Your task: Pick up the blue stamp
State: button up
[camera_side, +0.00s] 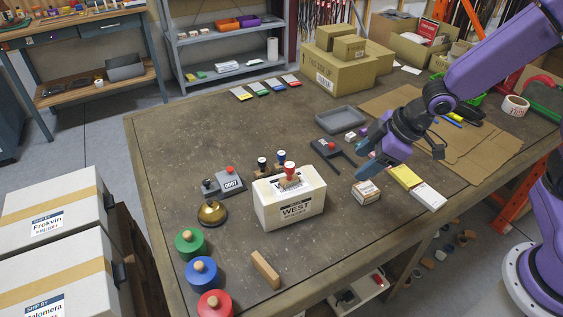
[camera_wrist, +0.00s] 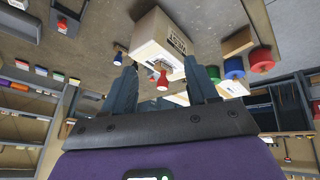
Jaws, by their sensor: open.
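The blue stamp (camera_side: 281,157) has a blue knob and dark base, and stands just behind the white box labelled WEST (camera_side: 290,208). In the wrist view the blue stamp (camera_wrist: 118,58) is small, near the tip of the left finger. Its lower part is partly hidden by the box in the side view. My gripper (camera_side: 370,163) is to the right of the box, above the table, clear of the stamp.
A red stamp (camera_side: 289,174) stands on the box, and a black stamp (camera_side: 262,163) is left of the blue one. A bell (camera_side: 212,213) and a grey stamper (camera_side: 226,184) lie left. A small carton (camera_side: 366,193) is below my gripper. The table's back middle is free.

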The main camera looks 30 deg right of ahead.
jog(key=w+d+f+t+y, duration=0.2)
jog(key=w+f, duration=0.4)
jog(key=w, duration=0.6)
jog(key=m+t+y, duration=0.2)
jog(key=t+y, duration=0.1)
jog(key=y, duration=0.1)
send_near(285, 153)
jog(key=x, duration=0.6)
jog(key=shift+w+d+f, duration=0.1)
jog(key=shift+w+d, duration=0.05)
jog(key=shift+d, duration=0.15)
jog(key=shift+s+a+x, duration=0.15)
jog(key=shift+a+x, duration=0.05)
jog(key=shift+x, duration=1.1)
jog(key=shift+s+a+x, duration=0.1)
jog(key=shift+a+x, duration=0.05)
jog(key=shift+x, duration=1.15)
jog(key=c, duration=1.1)
